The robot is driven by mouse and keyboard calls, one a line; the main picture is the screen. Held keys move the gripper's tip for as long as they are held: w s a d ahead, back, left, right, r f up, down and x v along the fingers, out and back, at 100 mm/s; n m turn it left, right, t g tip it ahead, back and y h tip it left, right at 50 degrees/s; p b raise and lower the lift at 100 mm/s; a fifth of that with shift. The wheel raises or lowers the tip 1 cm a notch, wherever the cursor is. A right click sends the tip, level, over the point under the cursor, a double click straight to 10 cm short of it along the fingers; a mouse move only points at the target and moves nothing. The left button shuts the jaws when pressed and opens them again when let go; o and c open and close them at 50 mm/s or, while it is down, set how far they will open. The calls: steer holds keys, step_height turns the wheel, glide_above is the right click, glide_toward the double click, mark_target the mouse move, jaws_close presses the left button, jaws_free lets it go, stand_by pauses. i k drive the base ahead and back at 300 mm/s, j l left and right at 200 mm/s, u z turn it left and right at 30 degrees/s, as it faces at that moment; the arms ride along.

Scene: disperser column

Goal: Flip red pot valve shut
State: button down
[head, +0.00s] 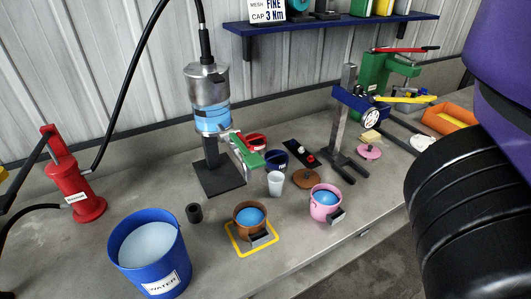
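A metal column (207,82) with a blue band stands on a dark base plate. A spout with a green lever (250,160) sticks out from its lower right side. My gripper is not in view.
A blue water bucket (126,262) and red hand pump (83,195) are on the left. A press stand (346,125) is behind right. My purple and black arm blocks the right edge.

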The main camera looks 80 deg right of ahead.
mark_target(238, 132)
steer(key=k+l+z, duration=0.55)
steer(key=k+l, duration=0.35)
